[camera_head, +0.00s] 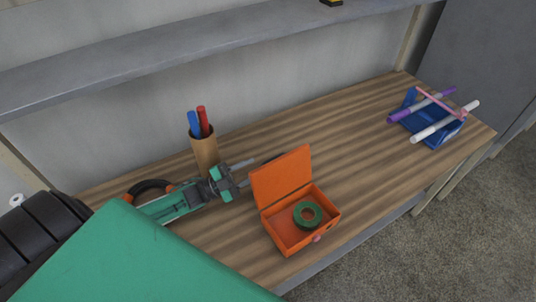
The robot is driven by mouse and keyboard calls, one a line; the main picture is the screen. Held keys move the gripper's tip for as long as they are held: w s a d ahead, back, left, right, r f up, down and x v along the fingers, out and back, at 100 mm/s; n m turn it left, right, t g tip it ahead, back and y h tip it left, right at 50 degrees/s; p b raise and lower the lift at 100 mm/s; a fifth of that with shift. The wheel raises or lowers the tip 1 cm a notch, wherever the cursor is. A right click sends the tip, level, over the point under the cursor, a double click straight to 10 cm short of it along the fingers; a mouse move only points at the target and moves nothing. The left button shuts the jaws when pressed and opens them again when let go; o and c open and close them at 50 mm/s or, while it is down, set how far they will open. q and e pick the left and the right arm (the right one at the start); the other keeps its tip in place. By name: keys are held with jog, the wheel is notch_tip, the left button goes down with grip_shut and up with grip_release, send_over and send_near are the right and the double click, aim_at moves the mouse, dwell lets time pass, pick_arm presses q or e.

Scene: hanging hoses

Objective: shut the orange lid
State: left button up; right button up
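The orange lid (281,177) stands raised at the back left edge of a small orange box (292,239). The box is open and holds a green ring (307,214), like a tape roll. A small pink spot shows on the box's front. My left gripper (254,172) is at the left of the lid, pointing at its back side. Its two grey fingers look spread with nothing between them. Whether a fingertip touches the lid I cannot tell. My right gripper is not in view.
The box stands on a wooden bench top near its front edge. A brown cup (206,155) with blue and red pens stands behind my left gripper. A blue holder (432,126) with several pens is at the far right. A grey shelf (180,47) runs above. The bench middle is clear.

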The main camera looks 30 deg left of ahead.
aim_at(279, 173)
pick_arm(q)
jog(key=x, duration=0.6)
jog(key=shift+w+d+r, duration=0.1)
jog(key=shift+w+d, duration=0.05)
jog(key=shift+d, duration=0.1)
jog(key=shift+w+d+r, duration=0.1)
jog(key=shift+w+d, duration=0.05)
jog(key=shift+w, duration=0.1)
jog(key=shift+w+d+r, duration=0.1)
jog(key=shift+w+d, duration=0.05)
jog(key=shift+d, duration=0.05)
jog(key=c, duration=0.6)
grip_shut()
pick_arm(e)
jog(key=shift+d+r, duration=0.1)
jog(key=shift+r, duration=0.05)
